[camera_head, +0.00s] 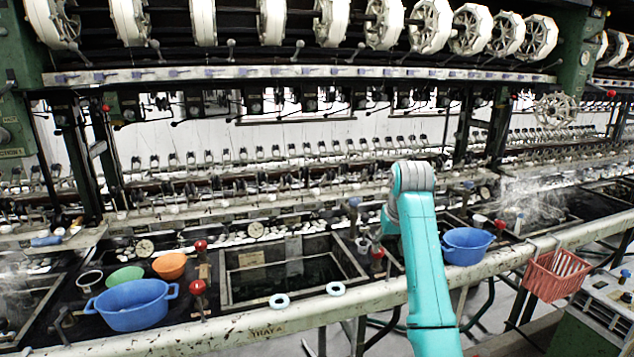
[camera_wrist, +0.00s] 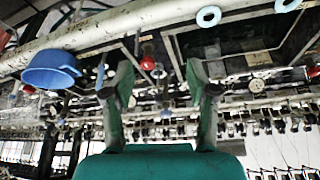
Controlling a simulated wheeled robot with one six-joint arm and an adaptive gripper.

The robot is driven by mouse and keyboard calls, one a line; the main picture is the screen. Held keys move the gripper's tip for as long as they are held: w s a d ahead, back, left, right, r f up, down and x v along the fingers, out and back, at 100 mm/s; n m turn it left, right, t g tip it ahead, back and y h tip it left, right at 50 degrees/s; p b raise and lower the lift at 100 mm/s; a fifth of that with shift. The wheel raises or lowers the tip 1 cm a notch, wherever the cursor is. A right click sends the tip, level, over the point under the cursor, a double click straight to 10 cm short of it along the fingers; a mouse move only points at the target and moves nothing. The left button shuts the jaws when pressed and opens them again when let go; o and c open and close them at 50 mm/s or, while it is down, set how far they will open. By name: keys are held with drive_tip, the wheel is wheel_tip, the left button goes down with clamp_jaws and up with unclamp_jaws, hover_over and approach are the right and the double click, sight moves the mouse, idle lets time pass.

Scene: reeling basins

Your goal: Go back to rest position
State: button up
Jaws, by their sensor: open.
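In the head view my teal arm rises from the bottom, right of the middle, in front of the reeling bench. Its grey joint is at the top, and the gripper itself is hidden behind it. A blue basin (camera_head: 467,245) sits just right of my arm; it also shows at the left of the wrist view (camera_wrist: 50,70).
A larger blue basin (camera_head: 132,304), a green bowl (camera_head: 124,276) and an orange bowl (camera_head: 169,265) stand at the left. Two pale rings (camera_head: 279,301) (camera_head: 335,289) lie on the front rail (camera_head: 262,327). A red basket (camera_head: 556,275) hangs at the right. White reels line the top.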

drive_tip(key=s+f+t, duration=0.1)
drive_tip(key=s+f, duration=0.2)
drive_tip(key=f, duration=0.9)
drive_tip(key=s+f+t, duration=0.1)
drive_tip(key=s+f, duration=0.3)
drive_tip(key=f, duration=0.8)
drive_tip(key=s+f+t, duration=0.3)
drive_tip(key=s+f, duration=1.3)
drive_tip(key=s, duration=0.3)
drive_tip(key=s+t, duration=0.2)
drive_tip(key=s, duration=2.1)
drive_tip(key=s+r+t, duration=0.3)
drive_tip(key=s+r, duration=1.5)
drive_tip(key=s, duration=0.1)
drive_tip(key=shift+d+r+m, duration=0.15)
drive_tip(key=shift+r+m, duration=0.15)
drive_tip(key=shift+r, duration=0.1)
